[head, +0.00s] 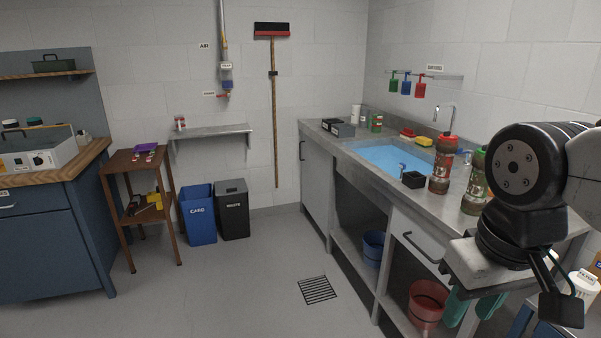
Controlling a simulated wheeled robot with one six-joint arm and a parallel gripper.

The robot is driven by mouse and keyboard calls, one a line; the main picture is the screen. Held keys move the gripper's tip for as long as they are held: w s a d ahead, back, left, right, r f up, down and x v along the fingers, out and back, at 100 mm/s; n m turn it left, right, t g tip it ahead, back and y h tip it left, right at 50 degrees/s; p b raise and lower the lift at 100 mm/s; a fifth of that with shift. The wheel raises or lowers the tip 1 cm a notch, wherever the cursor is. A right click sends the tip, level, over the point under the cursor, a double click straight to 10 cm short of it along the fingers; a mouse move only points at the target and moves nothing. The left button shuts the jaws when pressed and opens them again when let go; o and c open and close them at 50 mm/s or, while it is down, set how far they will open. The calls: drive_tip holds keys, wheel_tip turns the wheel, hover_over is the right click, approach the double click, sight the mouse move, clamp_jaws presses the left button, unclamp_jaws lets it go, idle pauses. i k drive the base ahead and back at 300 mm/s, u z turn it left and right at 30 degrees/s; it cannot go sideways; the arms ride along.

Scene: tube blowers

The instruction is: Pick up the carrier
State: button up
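No thing in view is clearly marked as the carrier. Two upright cylinders that may be carriers stand on the right part of the steel counter: one with a red cap and red-brown body (440,168), and one with a green top (473,186), partly hidden by my arm. My gripper (545,300) hangs at the lower right, in front of the counter's near end and apart from both cylinders. One dark finger shows; the other is not clear, so I cannot tell whether it is open or shut.
The steel counter (322,128) holds a blue-filled sink (395,158), a small black box (413,180) and sponges. Buckets stand on its lower shelf. A brown side table (125,163), blue bin (199,215) and black bin (233,210) stand left. The middle floor is clear, with a drain grate (317,290).

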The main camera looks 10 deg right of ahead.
sight(475, 200)
drive_tip(key=z, duration=0.35)
drive_tip(key=i, duration=1.15)
drive_tip(key=z, duration=1.25)
drive_tip(key=k, duration=0.65)
drive_tip(key=u, duration=1.25)
drive_tip(key=i, duration=0.5)
drive_tip(key=z, duration=0.1)
